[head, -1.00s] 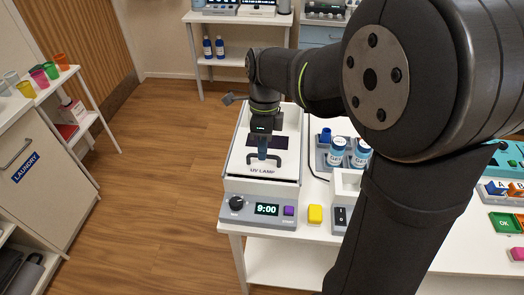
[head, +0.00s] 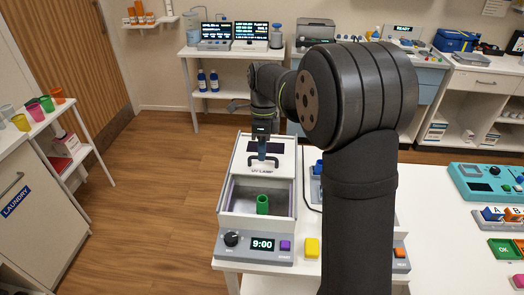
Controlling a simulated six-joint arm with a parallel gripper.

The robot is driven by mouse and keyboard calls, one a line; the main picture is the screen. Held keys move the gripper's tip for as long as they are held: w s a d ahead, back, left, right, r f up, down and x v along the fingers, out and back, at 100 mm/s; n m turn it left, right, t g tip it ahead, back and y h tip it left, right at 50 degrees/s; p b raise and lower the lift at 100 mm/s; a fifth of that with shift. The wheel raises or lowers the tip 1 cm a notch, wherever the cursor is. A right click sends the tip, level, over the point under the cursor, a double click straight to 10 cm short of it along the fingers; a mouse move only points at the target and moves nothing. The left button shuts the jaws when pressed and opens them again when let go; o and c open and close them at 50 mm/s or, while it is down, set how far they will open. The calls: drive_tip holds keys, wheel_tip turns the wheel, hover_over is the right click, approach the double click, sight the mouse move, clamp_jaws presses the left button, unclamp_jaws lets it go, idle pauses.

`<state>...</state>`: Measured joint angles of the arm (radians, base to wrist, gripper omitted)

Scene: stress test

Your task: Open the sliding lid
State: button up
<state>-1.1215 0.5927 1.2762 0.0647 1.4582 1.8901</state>
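The white sliding lid (head: 285,151) of the UV lamp box is slid back toward the far end, and the front of the box is uncovered. A dark handle (head: 262,160) stands on the lid near its front edge. My gripper (head: 262,154) is at the handle, pointing down. Its fingers are small and overlap the handle here, so I cannot tell whether they are shut on it. Inside the open grey box (head: 228,199) stands a green cup-like item (head: 263,204).
The box's front panel has a black knob (head: 231,239), a 9:00 display (head: 262,245) and a purple button (head: 285,245). A yellow block (head: 312,247) sits beside it. My arm hides much of the table to the right. A side shelf with coloured cups (head: 47,104) stands at left.

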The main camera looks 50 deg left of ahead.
drive_tip(key=o, duration=0.4)
drive_tip(key=shift+c, duration=0.2)
drive_tip(key=shift+r, duration=0.1)
wheel_tip(320, 180, up, 17)
drive_tip(key=w+a, duration=0.2)
drive_tip(key=shift+w+a, duration=0.2)
drive_tip(key=shift+f, duration=0.2)
drive_tip(key=f, duration=0.5)
drive_tip(key=s+d+f, duration=0.1)
drive_tip(key=f, duration=0.5)
drive_tip(key=s+d+f, duration=0.1)
drive_tip(key=f, duration=0.5)
drive_tip(key=shift+s+d, duration=0.25)
drive_tip(key=shift+r, duration=0.1)
